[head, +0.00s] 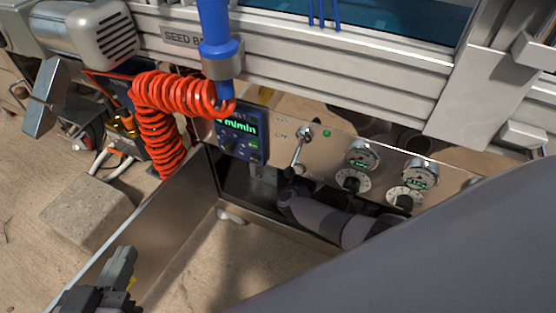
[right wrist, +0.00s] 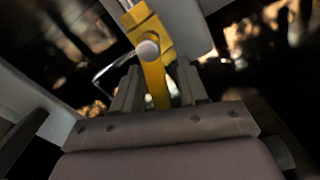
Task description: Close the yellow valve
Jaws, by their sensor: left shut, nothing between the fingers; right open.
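The yellow valve (right wrist: 146,35) shows in the right wrist view as a yellow handle with a round grey bolt head. Its lower bar runs down between the fingers of my right gripper (right wrist: 157,82). Those fingers are open on either side of the bar, and I cannot tell whether they touch it. In the head view my right arm reaches below the control panel, and its gripper and the valve are hidden there. My left gripper (head: 119,268) is shut and empty at the lower left, away from the valve.
The control panel (head: 277,145) carries a blue display (head: 240,135), a toggle lever (head: 300,150) and two gauges with knobs. An orange coiled hose (head: 160,125) hangs at its left. A metal side plate (head: 175,205) stands below, and a concrete block (head: 88,212) lies on the floor.

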